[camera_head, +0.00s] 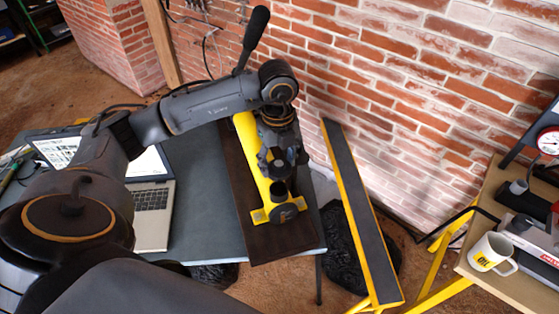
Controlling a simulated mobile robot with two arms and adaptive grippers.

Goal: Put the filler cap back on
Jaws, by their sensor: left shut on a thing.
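A yellow hand pump (246,134) lies on a dark board (240,226) on the grey table. A short dark upright cylinder (279,188) shows at its near end, with a round black disc (285,212) in front. My left gripper (277,168) points down just above that end. It is shut on a small dark thing, apparently the filler cap, mostly hidden by the fingers. I cannot tell whether the cap touches the pump. My right gripper is not in view.
A black lever (256,32) rises behind my left arm. An open laptop (154,208) stands on the left of the table. A yellow-edged dark beam (360,205) leans right of the table. A wooden bench at right holds a white mug (489,252) and a gauge (549,141).

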